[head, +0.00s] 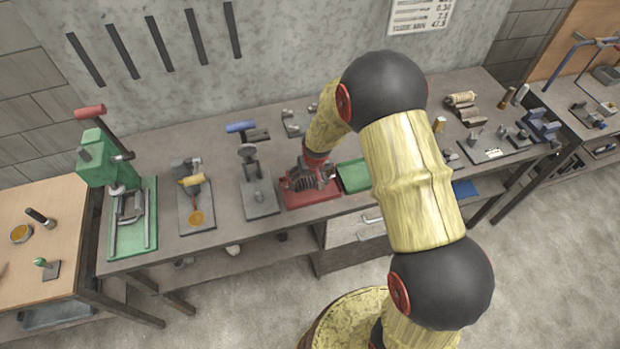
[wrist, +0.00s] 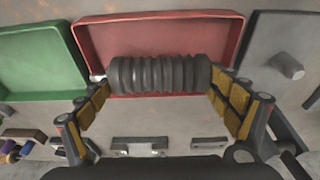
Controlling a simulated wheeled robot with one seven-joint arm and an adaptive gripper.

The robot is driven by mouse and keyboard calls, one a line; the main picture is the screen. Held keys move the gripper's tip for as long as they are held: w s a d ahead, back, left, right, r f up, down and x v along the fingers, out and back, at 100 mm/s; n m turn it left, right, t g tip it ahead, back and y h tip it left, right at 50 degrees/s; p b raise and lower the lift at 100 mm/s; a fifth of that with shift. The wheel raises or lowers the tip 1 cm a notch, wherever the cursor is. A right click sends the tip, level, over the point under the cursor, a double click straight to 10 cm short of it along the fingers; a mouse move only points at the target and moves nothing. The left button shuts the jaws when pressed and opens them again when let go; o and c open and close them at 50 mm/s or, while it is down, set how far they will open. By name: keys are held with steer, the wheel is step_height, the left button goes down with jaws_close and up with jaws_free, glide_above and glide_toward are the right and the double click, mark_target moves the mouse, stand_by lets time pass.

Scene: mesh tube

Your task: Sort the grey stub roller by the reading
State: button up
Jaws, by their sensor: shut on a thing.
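My gripper (wrist: 162,80) is shut on the grey stub roller (wrist: 158,74), a dark grey ribbed cylinder lying level between the two yellow-padded fingers. In the wrist view the roller overlaps the near edge of the red tray (wrist: 120,38); whether it touches the tray I cannot tell. The green tray (wrist: 35,65) is beside the red one. In the head view my gripper (head: 318,178) is over the red tray (head: 300,203), with the green tray (head: 354,176) just to its right, partly behind my arm. No reading is legible.
Left of the red tray stand a grey blue-handled device (head: 260,190), a stand with a yellow part (head: 195,200) and a green press (head: 105,165). Drawers (head: 350,240) are below. Fixtures (head: 495,142) fill the bench's right part. A printed notice (head: 420,14) hangs behind.

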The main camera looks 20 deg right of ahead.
steer(key=shift+f+b, duration=0.7)
steer(key=shift+f, duration=0.25)
stand_by(0.8)
steer(key=o, duration=1.2)
steer(key=shift+o, duration=0.2)
steer(key=w+p+v, duration=0.2)
steer(key=p+v, duration=0.2)
steer(key=v, duration=1.4)
steer(key=shift+r, duration=0.6)
steer(key=shift+s, duration=0.1)
